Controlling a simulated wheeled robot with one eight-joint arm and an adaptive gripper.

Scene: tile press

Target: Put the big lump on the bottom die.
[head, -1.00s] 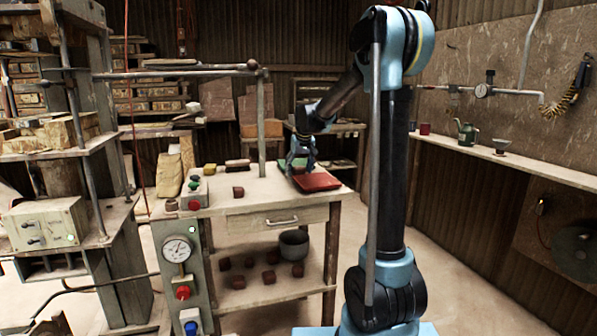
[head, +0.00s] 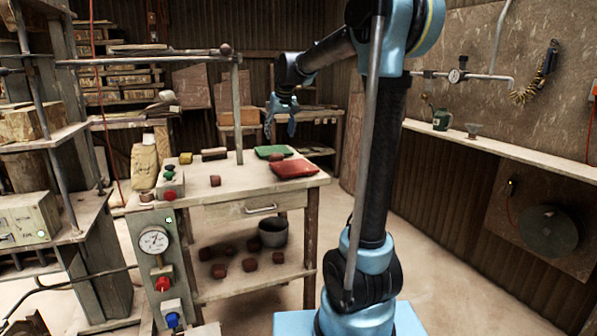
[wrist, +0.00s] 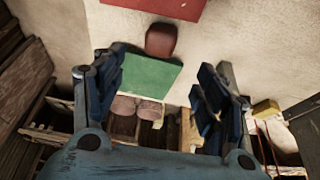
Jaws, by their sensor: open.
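A rounded red-brown lump (head: 277,157) sits by the green mat (head: 262,151) at the back of the bench. In the wrist view the lump (wrist: 161,40) is at the edge of the green mat (wrist: 150,75), between it and a red mat (wrist: 160,7). Another red-brown lump (head: 215,181) lies alone near the bench's middle. I cannot tell which lump is the big one. My gripper (head: 280,132) is open and empty, above and apart from the lump by the green mat; its fingers (wrist: 160,78) are spread in the wrist view. I cannot make out the bottom die.
The red mat (head: 295,169) lies at the bench's right end. Several lumps and a grey pot (head: 273,233) are on the lower shelf. The press frame (head: 50,150) rises far left.

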